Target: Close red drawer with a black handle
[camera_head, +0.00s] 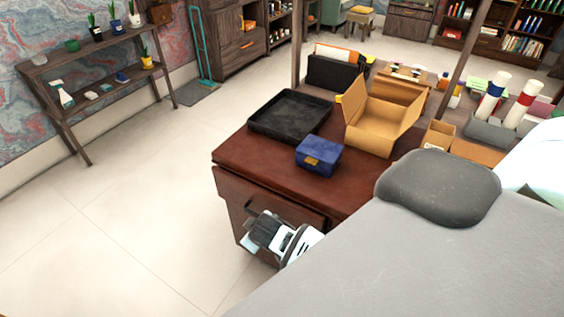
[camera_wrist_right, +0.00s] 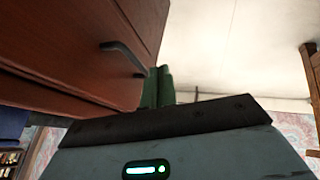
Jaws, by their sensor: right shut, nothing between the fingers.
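I cannot tell exactly how far the drawer stands out. My right gripper (camera_head: 262,226) is close to the drawer front by the handle, partly covering it in the head view. In the right wrist view its fingers (camera_wrist_right: 157,87) are together, empty, just below and right of the handle. Contact with the drawer is unclear. My left gripper is not seen.
On the desk are a black tray (camera_head: 290,115), a blue box (camera_head: 319,156) and an open cardboard box (camera_head: 380,115). A shelf with plants (camera_head: 95,75) stands at the left wall. The floor left of the desk is clear.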

